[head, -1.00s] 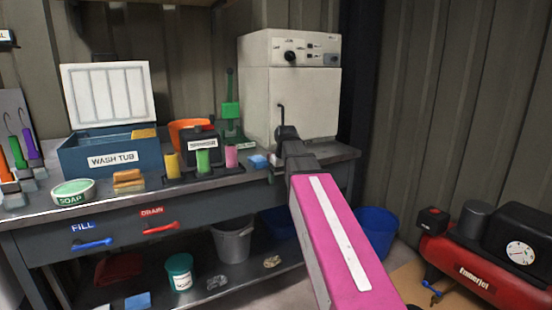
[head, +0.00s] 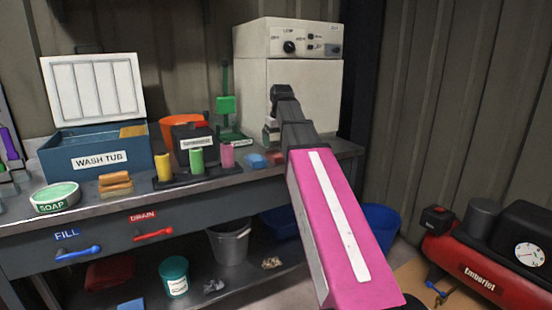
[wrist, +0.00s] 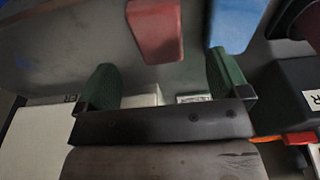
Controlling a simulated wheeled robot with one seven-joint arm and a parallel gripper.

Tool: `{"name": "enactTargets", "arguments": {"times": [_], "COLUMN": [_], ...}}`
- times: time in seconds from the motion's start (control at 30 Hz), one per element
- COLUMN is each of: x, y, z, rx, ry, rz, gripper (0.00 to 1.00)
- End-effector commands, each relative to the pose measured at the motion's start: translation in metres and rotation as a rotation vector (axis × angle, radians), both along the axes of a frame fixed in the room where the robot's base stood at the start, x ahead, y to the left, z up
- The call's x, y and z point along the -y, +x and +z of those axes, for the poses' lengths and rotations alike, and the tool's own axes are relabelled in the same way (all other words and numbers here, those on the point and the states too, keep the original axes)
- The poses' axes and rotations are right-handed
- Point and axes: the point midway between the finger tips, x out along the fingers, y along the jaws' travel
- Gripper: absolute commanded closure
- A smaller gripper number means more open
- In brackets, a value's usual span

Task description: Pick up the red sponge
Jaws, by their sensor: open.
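The red sponge (head: 276,158) lies on the bench top to the right of a blue sponge (head: 254,160), below and left of my arm's end in the head view. In the wrist view the red sponge (wrist: 155,28) is at the top, beyond my fingertips and roughly in line with the space between them. The blue sponge (wrist: 236,22) is to its right, apart from it. My gripper (wrist: 161,62) is open, with two green fingers and nothing between them. In the head view my gripper (head: 271,132) is small and partly hidden by my wrist.
A black rack (head: 190,177) with yellow, green and pink cylinders stands left of the sponges. The wash tub (head: 97,160) and soap dish (head: 55,197) are farther left. A white machine (head: 305,85) stands behind my gripper. The bench's front edge runs below the sponges.

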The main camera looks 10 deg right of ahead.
Motion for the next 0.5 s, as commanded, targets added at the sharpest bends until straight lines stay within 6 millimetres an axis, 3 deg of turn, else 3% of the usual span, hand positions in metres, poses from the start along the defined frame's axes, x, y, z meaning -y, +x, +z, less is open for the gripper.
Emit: {"name": "enactTargets", "arguments": {"times": [0.1, 0.5], "x": [-0.001, -0.001], "y": [0.002, 0.012], "z": [-0.015, -0.043], "rx": [0.0, -0.001], "ry": [0.0, 0.0], "rz": [0.0, 0.0], "gripper": [0.06, 0.06]}}
